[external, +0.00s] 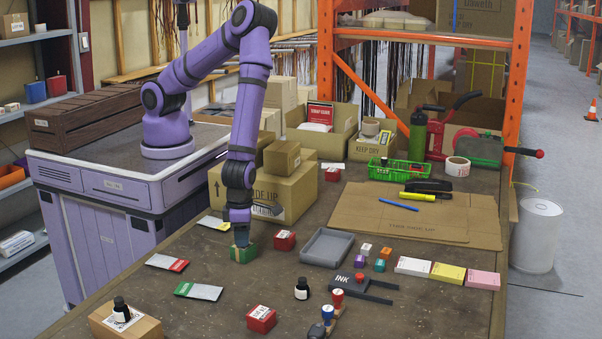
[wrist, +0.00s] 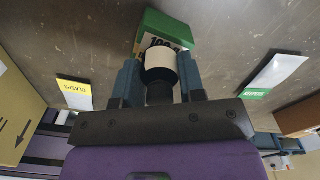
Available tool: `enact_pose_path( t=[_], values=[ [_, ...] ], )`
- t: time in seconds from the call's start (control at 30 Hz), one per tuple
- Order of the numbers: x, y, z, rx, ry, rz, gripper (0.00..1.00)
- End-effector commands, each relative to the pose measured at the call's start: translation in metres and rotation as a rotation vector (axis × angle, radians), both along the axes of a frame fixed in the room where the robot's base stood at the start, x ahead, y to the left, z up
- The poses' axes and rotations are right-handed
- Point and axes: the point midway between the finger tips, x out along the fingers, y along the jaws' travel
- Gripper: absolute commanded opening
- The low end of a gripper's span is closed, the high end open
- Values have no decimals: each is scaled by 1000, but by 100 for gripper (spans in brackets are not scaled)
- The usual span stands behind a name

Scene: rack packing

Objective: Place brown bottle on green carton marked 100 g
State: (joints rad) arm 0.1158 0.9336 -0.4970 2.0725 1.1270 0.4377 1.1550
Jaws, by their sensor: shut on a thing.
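My gripper (external: 240,232) points down over the green carton (external: 243,254) on the table. In the wrist view my gripper (wrist: 160,85) is shut on the bottle (wrist: 159,65), which has a pale band and a dark part between the fingers. The green carton (wrist: 166,32) with "100 g" on its white label is just beyond the bottle, which covers part of it. In the external view the bottle is mostly hidden by the fingers. Whether the bottle touches the carton's top, I cannot tell.
A red box (external: 284,240) stands close right of the green carton. A grey tray (external: 327,247), a dark bottle (external: 302,289) and another red box (external: 261,319) stand further right and nearer. Flat packets (external: 198,291) lie in front. A large cardboard box (external: 290,196) stands behind my gripper.

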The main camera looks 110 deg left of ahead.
Motion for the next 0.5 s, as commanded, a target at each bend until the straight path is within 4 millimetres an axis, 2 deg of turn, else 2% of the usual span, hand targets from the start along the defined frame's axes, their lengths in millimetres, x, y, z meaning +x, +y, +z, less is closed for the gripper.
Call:
enact_pose_path(
  t=[0.33,0.37,0.47,0.5],
  values=[
    [0,0,-3,0,0,-1,13],
    [0,0,-3,0,0,-1,39],
    [0,0,-3,0,0,-1,62],
    [0,0,-3,0,0,-1,62]
  ],
)
